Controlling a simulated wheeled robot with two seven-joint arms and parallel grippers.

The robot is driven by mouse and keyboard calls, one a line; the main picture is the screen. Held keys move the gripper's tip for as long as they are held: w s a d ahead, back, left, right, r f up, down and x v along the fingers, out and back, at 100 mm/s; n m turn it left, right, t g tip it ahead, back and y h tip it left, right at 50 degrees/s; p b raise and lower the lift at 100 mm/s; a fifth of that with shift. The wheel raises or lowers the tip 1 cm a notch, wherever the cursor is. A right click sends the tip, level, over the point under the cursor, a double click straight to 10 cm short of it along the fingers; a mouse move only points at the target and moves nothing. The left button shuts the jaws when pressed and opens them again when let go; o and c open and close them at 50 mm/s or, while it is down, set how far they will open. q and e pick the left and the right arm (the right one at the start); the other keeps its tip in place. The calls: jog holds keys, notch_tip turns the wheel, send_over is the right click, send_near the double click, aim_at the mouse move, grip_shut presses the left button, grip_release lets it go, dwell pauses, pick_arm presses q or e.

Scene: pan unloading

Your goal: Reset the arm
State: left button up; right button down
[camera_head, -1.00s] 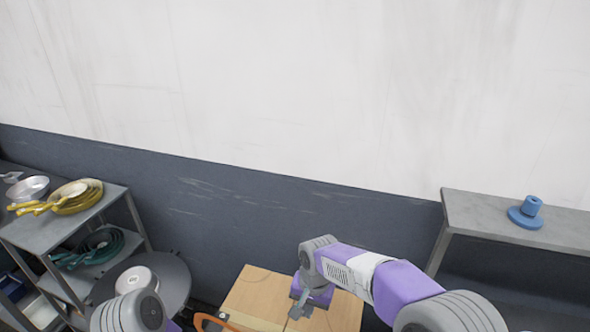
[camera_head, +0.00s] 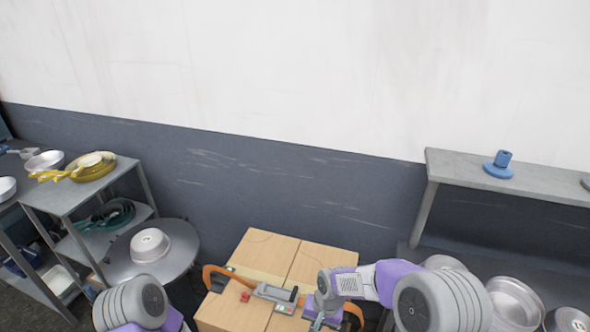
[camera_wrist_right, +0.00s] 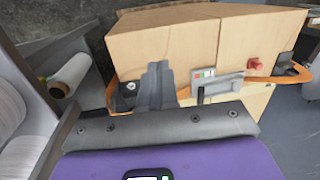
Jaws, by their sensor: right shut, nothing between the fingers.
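My right arm reaches in from the lower right in the head view. Its gripper (camera_head: 317,323) points down over the front right of the wooden boxes (camera_head: 265,248). In the right wrist view the two grey fingers (camera_wrist_right: 158,72) are together with nothing between them, in front of the boxes (camera_wrist_right: 200,42). I cannot tell whether they touch the boxes. Of my left arm only a grey and purple link shows at the lower left of the head view; its gripper is out of the picture.
An orange handle band (camera_head: 216,272) and a red button (camera_head: 245,296) are at the boxes. A round table (camera_head: 185,250) with a silver pan (camera_head: 149,245) stands left. A shelf with yellow pans (camera_head: 95,168) is far left. A right shelf (camera_head: 450,165) holds a blue object (camera_head: 499,165).

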jog(key=s+d+f+y+b, duration=0.1)
jog(key=s+d+f+b, duration=0.1)
jog(key=s+f, duration=0.7)
jog(key=s+d+f+y+b, duration=0.1)
jog(key=s+f+b, duration=0.3)
jog(key=s+f, duration=0.5)
notch_tip(320, 180, down, 6)
jog(key=shift+d+r+t+b, duration=0.25)
jog(key=shift+d+t+b, duration=0.1)
jog(key=shift+d, duration=0.25)
